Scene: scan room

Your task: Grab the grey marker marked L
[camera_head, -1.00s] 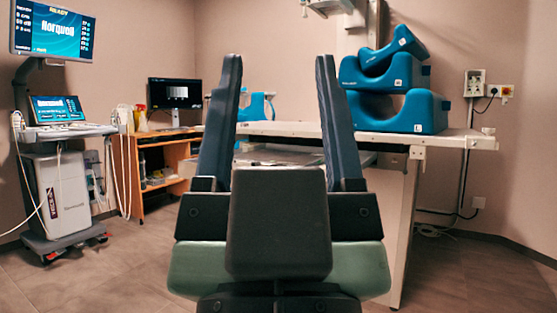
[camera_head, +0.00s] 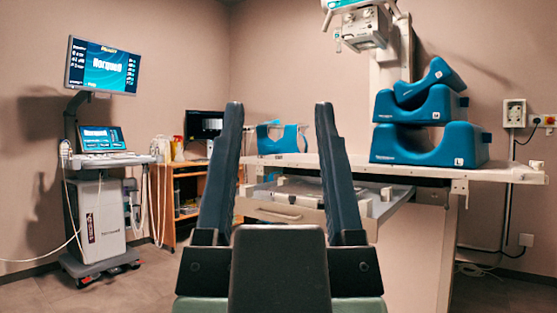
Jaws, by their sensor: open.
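My gripper (camera_head: 279,106) is open in the middle of the head view. Its two long dark fingers point forward and stand wide apart, with nothing between them. I cannot make out a grey marker marked L. Beyond the fingers is a pale table (camera_head: 475,172), with an open tray (camera_head: 283,212) below its top. Small pale items lie in the tray, too small to identify and partly hidden by my fingers. The only L that I can read is on the lowest blue block (camera_head: 428,150) at the right, which is a positioning cushion and not grey.
More blue cushions are stacked on that block. A blue holder (camera_head: 279,139) stands on the far left part of the table. An X-ray head (camera_head: 364,27) hangs above. An ultrasound cart (camera_head: 100,215) and a wooden shelf (camera_head: 186,200) stand left, with open floor in front.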

